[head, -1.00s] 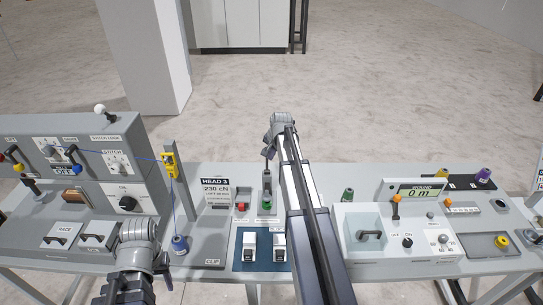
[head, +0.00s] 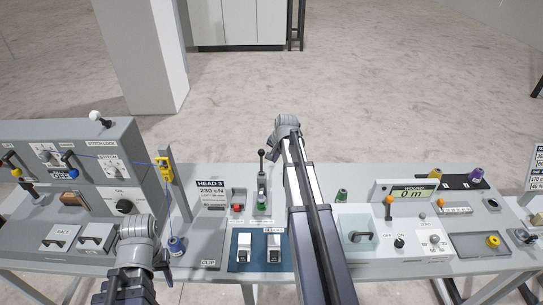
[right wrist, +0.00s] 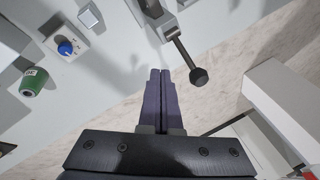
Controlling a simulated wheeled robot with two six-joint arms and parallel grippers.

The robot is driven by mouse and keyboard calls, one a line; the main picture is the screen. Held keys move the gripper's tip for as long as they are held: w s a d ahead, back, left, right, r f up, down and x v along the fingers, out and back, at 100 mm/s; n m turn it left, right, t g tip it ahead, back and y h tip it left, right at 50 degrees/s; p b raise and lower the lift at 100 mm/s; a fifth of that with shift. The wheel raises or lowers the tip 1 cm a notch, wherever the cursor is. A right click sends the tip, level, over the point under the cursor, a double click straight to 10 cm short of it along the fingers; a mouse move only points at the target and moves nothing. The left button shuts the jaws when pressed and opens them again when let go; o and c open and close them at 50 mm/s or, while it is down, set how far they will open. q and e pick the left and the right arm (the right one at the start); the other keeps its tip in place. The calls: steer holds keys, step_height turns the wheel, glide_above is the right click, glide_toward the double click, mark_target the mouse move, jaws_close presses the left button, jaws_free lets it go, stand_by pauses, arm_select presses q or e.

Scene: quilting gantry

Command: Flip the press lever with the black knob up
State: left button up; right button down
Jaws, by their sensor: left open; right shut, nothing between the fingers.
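The press lever (head: 262,168) has a dark stem and a black knob (head: 262,153).
A HEAD 3 sign (head: 211,190) stands left of the lever. Red (head: 237,208) and green (head: 262,202) buttons and two white rockers (head: 274,249) are in front.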

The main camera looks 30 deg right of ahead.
arm_select(q)
step_height(320, 180, up, 8)
steer(key=p, duration=0.6)
steer(key=shift+a+p, duration=0.2)
steer(key=shift+p, duration=0.2)
arm_select(e)
steer(key=w+v, duration=0.1)
steer(key=v, duration=0.7)
steer(key=shift+r, duration=0.35)
steer(key=shift+s, duration=0.15)
steer(key=s+a+f+n+g+b, duration=0.1)
steer(key=s+a+f+n+b, duration=0.35)
steer(key=a, duration=0.55)
steer(key=s+a+f+n+g+b, duration=0.1)
steer(key=s+a+f+n+b, duration=0.35)
steer(key=a, duration=0.65)
steer(key=s+a+f+n+g+b, duration=0.25)
steer(key=s+a+f+b, duration=0.2)
steer(key=a+f, duration=0.4)
arm_select(q)
step_height(320, 180, down, 19)
steer(key=b, duration=0.5)
steer(key=shift+r, duration=0.15)
arm_select(e)
steer(key=s+a+f+n, duration=0.2)
steer(key=s+a+n, duration=0.3)
steer(key=s+a, duration=0.4)
steer(key=shift+f+h, duration=0.35)
steer(key=shift+h, duration=0.05)
